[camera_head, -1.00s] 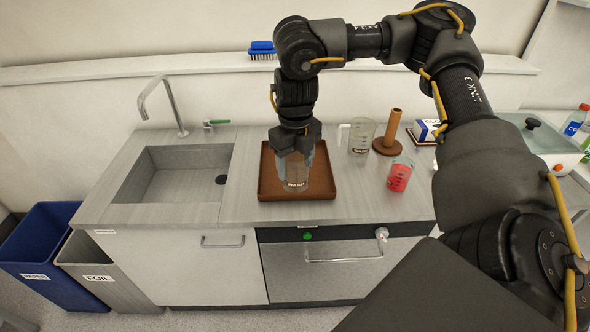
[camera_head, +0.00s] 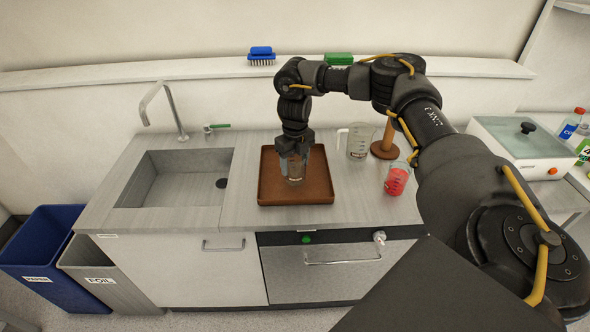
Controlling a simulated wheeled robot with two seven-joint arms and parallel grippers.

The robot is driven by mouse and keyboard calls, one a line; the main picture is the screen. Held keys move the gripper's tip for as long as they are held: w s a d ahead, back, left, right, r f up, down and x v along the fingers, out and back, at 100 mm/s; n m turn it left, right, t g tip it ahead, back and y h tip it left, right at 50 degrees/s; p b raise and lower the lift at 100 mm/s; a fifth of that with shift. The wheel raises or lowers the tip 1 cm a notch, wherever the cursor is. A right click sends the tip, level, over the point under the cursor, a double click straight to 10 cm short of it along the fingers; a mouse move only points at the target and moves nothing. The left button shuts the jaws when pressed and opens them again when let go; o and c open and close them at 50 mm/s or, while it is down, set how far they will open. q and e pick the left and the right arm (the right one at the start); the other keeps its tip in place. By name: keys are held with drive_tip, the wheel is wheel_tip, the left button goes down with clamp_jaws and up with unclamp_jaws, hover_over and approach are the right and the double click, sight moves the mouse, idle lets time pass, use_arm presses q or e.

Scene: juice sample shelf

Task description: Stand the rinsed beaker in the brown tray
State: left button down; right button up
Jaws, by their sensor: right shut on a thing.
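The brown tray (camera_head: 297,197) lies on the counter to the right of the sink. A clear beaker (camera_head: 295,174) with a dark label is upright within the tray's outline. My right gripper (camera_head: 294,165) reaches down from above and is shut on this beaker. The beaker's upper part is partly hidden by the fingers. I cannot tell for certain whether its base touches the tray floor. My left gripper is not in view.
A clear jug (camera_head: 359,142) and a beaker of red liquid (camera_head: 397,179) stand right of the tray, near a brown upright post (camera_head: 387,140). The sink (camera_head: 170,180) and tap (camera_head: 165,110) are at left. A white-sided device (camera_head: 520,148) stands at far right.

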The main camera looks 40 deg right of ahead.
sight(295, 171)
drive_tip(key=shift+w+d+f, duration=0.1)
drive_tip(key=shift+d+f, duration=0.05)
drive_tip(key=shift+f, duration=0.05)
wheel_tip(295, 171, down, 3)
drive_tip(key=shift+w+r+p, duration=0.1)
drive_tip(key=shift+p, duration=1.05)
drive_tip(key=shift+f, duration=0.2)
drive_tip(key=shift+f, duration=0.2)
drive_tip(key=o, duration=1.1)
